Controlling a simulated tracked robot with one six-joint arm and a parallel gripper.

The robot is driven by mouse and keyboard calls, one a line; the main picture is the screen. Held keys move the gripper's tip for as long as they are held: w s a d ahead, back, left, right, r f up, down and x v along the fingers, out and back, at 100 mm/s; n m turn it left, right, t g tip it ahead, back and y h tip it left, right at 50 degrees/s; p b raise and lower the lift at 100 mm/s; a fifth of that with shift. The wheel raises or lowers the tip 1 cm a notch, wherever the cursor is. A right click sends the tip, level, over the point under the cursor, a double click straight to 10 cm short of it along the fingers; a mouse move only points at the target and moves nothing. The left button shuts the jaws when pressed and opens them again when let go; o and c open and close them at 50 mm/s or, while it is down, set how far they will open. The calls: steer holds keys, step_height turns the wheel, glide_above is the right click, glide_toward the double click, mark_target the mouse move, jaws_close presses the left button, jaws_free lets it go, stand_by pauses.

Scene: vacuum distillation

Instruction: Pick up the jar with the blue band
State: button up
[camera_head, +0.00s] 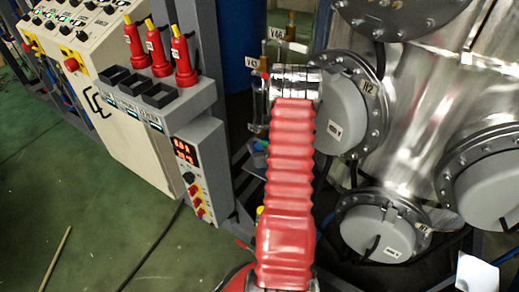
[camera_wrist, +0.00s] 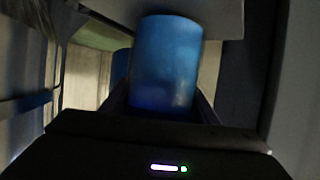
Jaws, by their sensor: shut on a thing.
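A blue cylindrical surface, which I take to be the jar's blue band (camera_wrist: 167,62), fills the upper middle of the wrist view. My gripper (camera_wrist: 163,103) is shut on the jar, with a dark finger on each side of its lower part. The jar looks close to upright, tilted slightly. Its lower end is hidden behind the gripper body, and I cannot tell whether it touches a support. In the head view my red-sleeved arm reaches away and hides the gripper and jar.
A control panel (camera_head: 125,110) and a grey holder with several red-handled tools (camera_head: 158,52) stand at left. Steel vessels with bolted flanges (camera_head: 420,120) fill the right. Green floor (camera_head: 70,215) is open at lower left. A pale surface (camera_wrist: 188,5) lies close above the jar.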

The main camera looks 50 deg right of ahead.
steer(key=s+a, duration=0.4)
steer(key=s, duration=0.3)
steer(key=s+a, duration=0.5)
steer(key=s, duration=0.3)
steer(key=shift+s+a, duration=0.15)
steer(key=shift+a, duration=0.1)
steer(key=shift+s, duration=0.15)
